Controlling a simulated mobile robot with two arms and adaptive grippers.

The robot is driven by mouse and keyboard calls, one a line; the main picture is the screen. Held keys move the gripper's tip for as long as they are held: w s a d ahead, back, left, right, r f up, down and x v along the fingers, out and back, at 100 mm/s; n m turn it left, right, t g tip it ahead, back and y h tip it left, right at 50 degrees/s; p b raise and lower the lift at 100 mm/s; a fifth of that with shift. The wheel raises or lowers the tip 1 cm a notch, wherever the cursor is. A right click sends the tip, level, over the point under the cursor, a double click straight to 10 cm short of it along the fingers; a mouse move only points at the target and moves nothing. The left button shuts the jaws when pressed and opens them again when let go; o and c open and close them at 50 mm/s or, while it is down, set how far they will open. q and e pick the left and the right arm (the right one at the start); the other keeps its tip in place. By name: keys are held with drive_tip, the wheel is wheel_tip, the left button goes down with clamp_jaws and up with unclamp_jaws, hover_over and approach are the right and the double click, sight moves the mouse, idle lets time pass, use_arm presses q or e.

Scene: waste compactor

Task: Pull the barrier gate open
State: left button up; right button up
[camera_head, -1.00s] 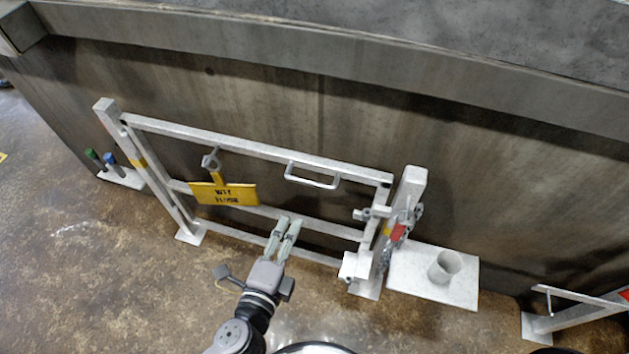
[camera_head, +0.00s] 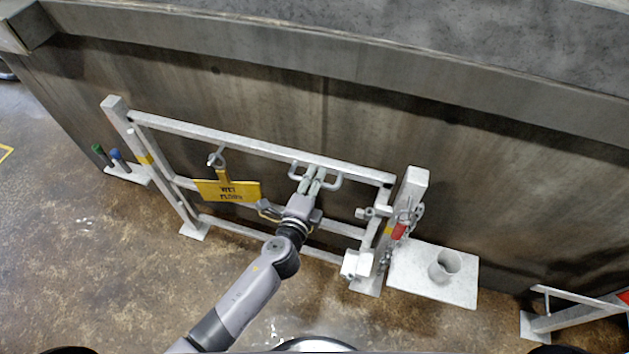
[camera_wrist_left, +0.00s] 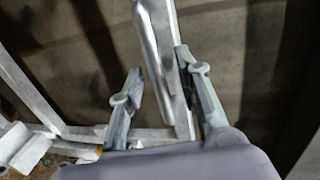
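The barrier gate (camera_head: 255,150) is a white metal frame standing between two posts, in line with them. Its U-shaped pull handle (camera_head: 330,184) is on the top rail, right of centre. My left gripper (camera_head: 313,174) is at this handle, its fingers pointing at the rail. In the left wrist view the fingers (camera_wrist_left: 165,85) are spread, with the handle bar (camera_wrist_left: 158,45) between them and visible gaps on both sides. Contact cannot be told. A latch with a red part (camera_head: 399,231) is at the right post (camera_head: 412,188). My right gripper is not in view.
A white plate with a cup (camera_head: 444,266) is right of the right post. Another white frame (camera_head: 575,314) stands at far right. A concrete wall is behind; open floor lies in front.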

use_arm(q)
drive_tip(key=shift+c, duration=0.2)
clamp_jaws()
idle(0.7)
